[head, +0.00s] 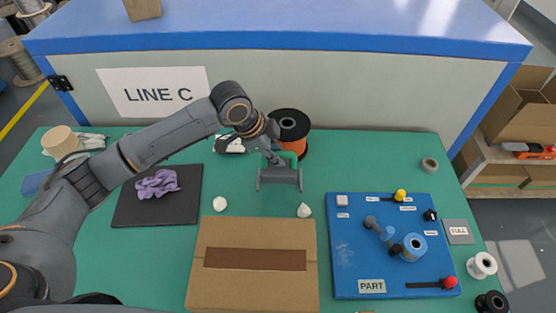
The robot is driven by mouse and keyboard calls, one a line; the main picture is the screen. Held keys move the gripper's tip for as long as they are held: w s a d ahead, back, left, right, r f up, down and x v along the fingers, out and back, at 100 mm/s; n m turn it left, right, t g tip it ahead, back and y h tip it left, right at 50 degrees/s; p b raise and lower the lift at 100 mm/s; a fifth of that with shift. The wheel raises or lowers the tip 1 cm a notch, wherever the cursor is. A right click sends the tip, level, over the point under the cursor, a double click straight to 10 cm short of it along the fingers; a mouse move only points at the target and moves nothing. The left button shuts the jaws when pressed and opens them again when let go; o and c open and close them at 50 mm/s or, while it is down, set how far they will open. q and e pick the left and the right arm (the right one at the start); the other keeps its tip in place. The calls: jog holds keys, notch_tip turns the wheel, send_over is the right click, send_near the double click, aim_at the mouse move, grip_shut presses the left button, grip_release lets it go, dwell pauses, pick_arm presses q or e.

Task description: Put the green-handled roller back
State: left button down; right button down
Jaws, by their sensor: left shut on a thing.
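The green-handled roller (279,179) is in the head view near the middle, at the back of the green table. Its grey lower part shows as a wide frame, with a bit of green above it; most of the handle is hidden by my gripper. My left gripper (273,157) reaches in from the left and is shut on the roller from above. I cannot tell whether the roller touches the table. My right gripper is not in view.
A blue board (345,270) lies at right, a dark mat (130,212) with purple cloth at left. Table between roller and board is clear.

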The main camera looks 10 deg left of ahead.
pick_arm(q)
jog(key=shift+w+f, duration=0.9)
jog(key=shift+f, duration=0.1)
jog(key=shift+f+p, duration=0.45)
jog(key=shift+f, duration=1.15)
jog(key=shift+f, duration=0.1)
jog(key=shift+s+f, duration=0.15)
jog(key=shift+f, duration=0.45)
jog(key=c, duration=1.3)
grip_release()
jog(key=shift+a+f, duration=0.1)
jog(key=shift+f, duration=0.05)
